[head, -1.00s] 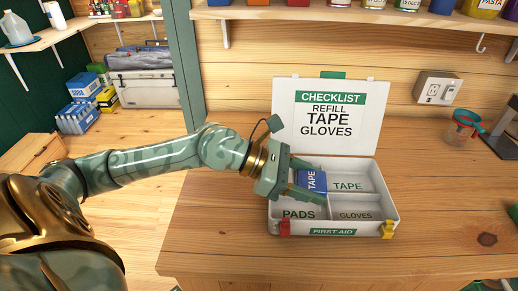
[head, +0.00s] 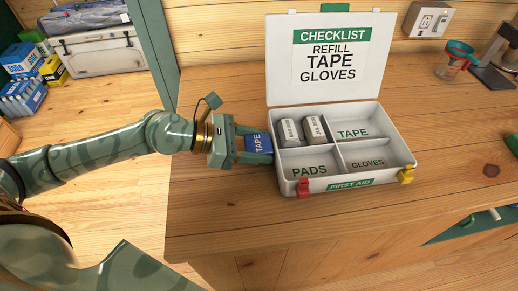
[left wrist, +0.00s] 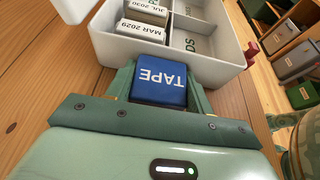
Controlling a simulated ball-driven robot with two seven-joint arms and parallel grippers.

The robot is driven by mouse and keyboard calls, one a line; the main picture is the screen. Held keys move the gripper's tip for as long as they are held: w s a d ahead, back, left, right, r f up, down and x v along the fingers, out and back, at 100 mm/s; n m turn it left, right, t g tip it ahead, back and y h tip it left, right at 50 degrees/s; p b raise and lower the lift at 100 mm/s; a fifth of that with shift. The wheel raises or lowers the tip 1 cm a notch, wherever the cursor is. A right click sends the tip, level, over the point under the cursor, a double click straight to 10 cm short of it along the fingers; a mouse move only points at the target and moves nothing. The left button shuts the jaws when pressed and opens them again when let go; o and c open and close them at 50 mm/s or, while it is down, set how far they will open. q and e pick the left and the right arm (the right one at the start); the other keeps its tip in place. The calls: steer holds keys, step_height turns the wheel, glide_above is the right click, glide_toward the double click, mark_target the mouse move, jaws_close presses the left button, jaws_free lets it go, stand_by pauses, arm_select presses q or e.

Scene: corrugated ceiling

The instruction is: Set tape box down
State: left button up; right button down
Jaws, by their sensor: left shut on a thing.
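A blue tape box (head: 258,143) with a white TAPE label is between the fingers of my left gripper (head: 254,145), just left of the first aid kit. The tape box also shows in the left wrist view (left wrist: 160,84), gripped from both sides, close to the kit's wall. I cannot tell whether it touches the counter. The white first aid kit (head: 410,163) stands open, its lid reading CHECKLIST REFILL TAPE GLOVES. The TAPE, PADS and GLOVES compartments look empty. My right gripper is not in view.
The wooden counter (head: 215,205) is clear in front of and left of the kit. A red and teal cup (head: 455,62) and a dark stand (head: 495,75) are at the back right. A white outlet (head: 429,19) is on the wall.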

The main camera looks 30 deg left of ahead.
arm_select(q)
steer(key=shift+d+f, duration=0.1)
steer(key=shift+f, duration=0.75)
steer(key=shift+r, duration=0.15)
steer(key=o, duration=1)
steer(key=shift+c, duration=0.2)
